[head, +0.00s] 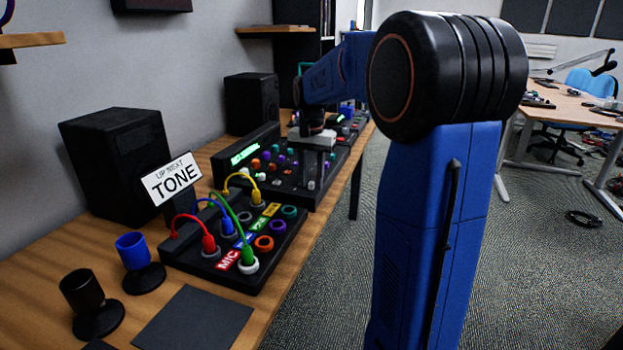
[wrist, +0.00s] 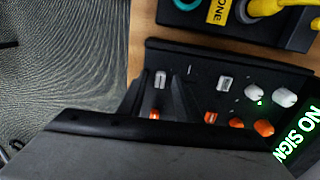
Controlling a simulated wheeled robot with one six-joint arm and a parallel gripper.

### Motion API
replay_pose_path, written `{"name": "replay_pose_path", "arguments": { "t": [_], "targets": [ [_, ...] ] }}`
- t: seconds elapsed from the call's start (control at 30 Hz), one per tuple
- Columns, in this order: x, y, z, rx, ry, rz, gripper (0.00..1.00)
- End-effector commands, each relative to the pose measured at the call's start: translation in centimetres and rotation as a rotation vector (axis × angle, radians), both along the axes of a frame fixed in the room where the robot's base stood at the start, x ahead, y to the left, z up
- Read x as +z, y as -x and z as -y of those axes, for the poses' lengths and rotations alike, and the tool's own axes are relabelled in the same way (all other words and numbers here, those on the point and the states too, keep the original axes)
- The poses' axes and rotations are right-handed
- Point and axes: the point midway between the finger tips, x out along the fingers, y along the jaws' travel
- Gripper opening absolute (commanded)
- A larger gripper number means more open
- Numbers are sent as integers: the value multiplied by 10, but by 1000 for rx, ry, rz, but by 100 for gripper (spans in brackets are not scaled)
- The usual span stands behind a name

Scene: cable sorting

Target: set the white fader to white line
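The white fader (wrist: 160,79) is a small pale cap near the edge of the black mixer panel in the wrist view. A short pale line (wrist: 190,70) shows on the panel to its right. My gripper (wrist: 158,92) points down at the panel with its two dark fingers apart, one on each side of the white fader as seen here. I cannot tell whether either finger touches it. In the head view my gripper (head: 316,160) is low over the mixer (head: 292,190), and a small white cap shows just below it.
A second pale cap (wrist: 224,83), white knobs (wrist: 285,97) and orange knobs (wrist: 263,128) sit nearby on the panel. A patch box (head: 235,270) with coloured cables and a TONE sign (head: 172,178) stand nearer on the desk. A black speaker (head: 253,103) stands behind the mixer.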

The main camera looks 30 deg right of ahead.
Motion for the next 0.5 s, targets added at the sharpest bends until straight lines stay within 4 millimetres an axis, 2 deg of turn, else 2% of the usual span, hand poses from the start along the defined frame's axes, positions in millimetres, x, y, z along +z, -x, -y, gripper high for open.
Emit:
{"name": "replay_pose_path", "arguments": {
  "t": [0.13, 0.27, 0.5],
  "targets": [
    [0, 0, 0, 0, 0, 0, 31],
    [0, 0, 0, 0, 0, 0, 0],
    [0, -2, -2, 1, 0, 0, 0]
  ]
}}
